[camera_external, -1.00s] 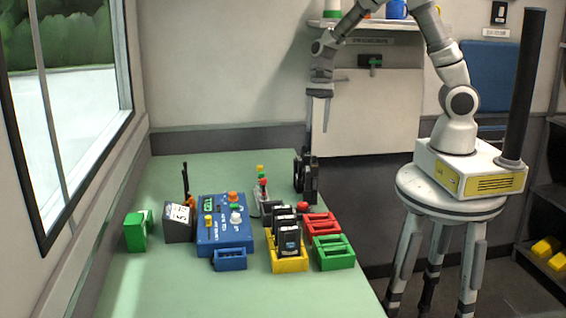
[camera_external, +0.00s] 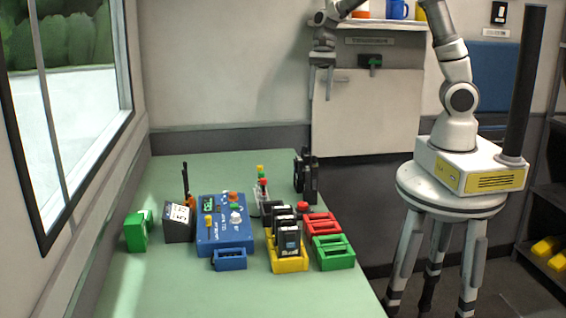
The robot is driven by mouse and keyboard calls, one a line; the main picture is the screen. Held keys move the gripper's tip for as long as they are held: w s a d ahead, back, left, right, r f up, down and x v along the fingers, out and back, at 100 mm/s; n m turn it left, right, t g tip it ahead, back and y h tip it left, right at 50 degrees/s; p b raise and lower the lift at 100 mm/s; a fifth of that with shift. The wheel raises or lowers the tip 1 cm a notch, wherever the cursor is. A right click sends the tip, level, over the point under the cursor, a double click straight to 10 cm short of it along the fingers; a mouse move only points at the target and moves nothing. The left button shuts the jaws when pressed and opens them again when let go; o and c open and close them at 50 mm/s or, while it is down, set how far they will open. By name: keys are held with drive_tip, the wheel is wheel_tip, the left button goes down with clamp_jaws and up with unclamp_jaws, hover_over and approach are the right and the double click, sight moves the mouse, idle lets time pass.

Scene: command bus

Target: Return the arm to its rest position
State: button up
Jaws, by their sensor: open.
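My gripper (camera_external: 321,92) points down in front of the back wall, at the left end of the wall shelf. It is open, its two fingers apart, with nothing between them. It hangs high above the far right end of the green table (camera_external: 150,285), clear of everything on it. My arm rises from its base (camera_external: 470,168) on the round stool at right and reaches left. The top of the arm is cut off by the upper edge of the picture.
On the table stand a blue control box (camera_external: 222,243), a yellow rack (camera_external: 289,265) of black devices, a green tray (camera_external: 333,258), a red tray (camera_external: 322,223) and a black device (camera_external: 306,178) at the far edge. A shelf (camera_external: 390,23) with cups is beside the arm.

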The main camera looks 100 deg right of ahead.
drive_tip(key=s+a+r+n+t+h, duration=0.1)
drive_tip(key=s+a+r+n, duration=0.2)
drive_tip(key=a+n, duration=0.4)
drive_tip(key=s+a+r+n+t+h, duration=0.1)
drive_tip(key=s+a+r+n, duration=0.1)
drive_tip(key=s+a+n, duration=0.3)
drive_tip(key=s+a+r+n+t+h, duration=0.1)
drive_tip(key=s+a+r+n+h, duration=0.1)
drive_tip(key=a+n, duration=0.7)
drive_tip(key=shift+s+a+r+n+t, duration=0.15)
drive_tip(key=shift+s+r+n+t, duration=0.25)
drive_tip(key=shift+s+r+n, duration=0.6)
drive_tip(key=shift+f, duration=0.15)
